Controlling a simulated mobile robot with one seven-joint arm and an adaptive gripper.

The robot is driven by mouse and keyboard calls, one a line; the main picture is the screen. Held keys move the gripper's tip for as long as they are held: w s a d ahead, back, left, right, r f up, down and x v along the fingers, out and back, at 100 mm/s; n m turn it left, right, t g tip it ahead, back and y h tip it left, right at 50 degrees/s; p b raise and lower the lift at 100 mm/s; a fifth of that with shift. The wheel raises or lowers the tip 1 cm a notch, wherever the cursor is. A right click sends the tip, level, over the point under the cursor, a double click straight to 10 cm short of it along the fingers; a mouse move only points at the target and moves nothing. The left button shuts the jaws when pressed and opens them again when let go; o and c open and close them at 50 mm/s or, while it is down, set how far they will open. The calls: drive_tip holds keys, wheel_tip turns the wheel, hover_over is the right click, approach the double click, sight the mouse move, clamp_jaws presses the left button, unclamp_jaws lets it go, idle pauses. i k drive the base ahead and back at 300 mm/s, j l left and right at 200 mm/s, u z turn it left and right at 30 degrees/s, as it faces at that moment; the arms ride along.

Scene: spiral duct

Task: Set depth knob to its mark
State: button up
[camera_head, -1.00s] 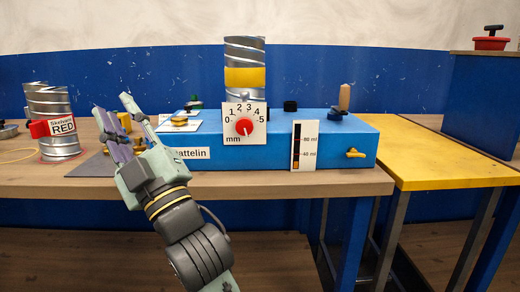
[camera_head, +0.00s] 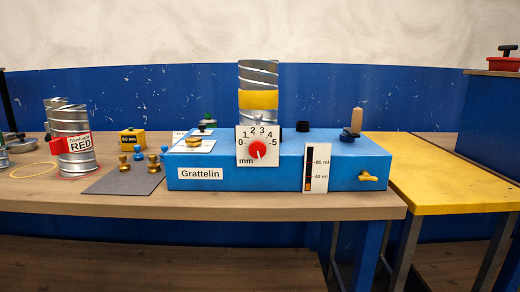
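The red depth knob (camera_head: 257,150) sits low on a white dial plate (camera_head: 244,158) numbered 0 to 5 and labelled mm. The plate stands at the front of the blue Grattelin machine (camera_head: 230,178), below a spiral metal duct (camera_head: 258,73) with a yellow band. A small pale line shows on the knob, running toward its lower side; it is too small to read exactly. I cannot make out a separate target mark on the dial. My gripper is out of view, and nothing covers the knob.
A gauge card (camera_head: 316,168) and yellow tap (camera_head: 369,176) are right of the dial. A duct piece labelled RED (camera_head: 74,143) stands left. A yellow table (camera_head: 440,170) adjoins the wooden bench (camera_head: 300,204) on the right.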

sight(258, 148)
drive_tip(key=k+l, duration=0.1)
drive_tip(key=l, duration=0.25)
drive_tip(key=k+l, duration=0.1)
drive_tip(key=l, duration=0.25)
drive_tip(key=l+u, duration=0.1)
drive_tip(key=l, duration=0.3)
drive_tip(key=k+l, duration=0.2)
drive_tip(key=l, duration=0.15)
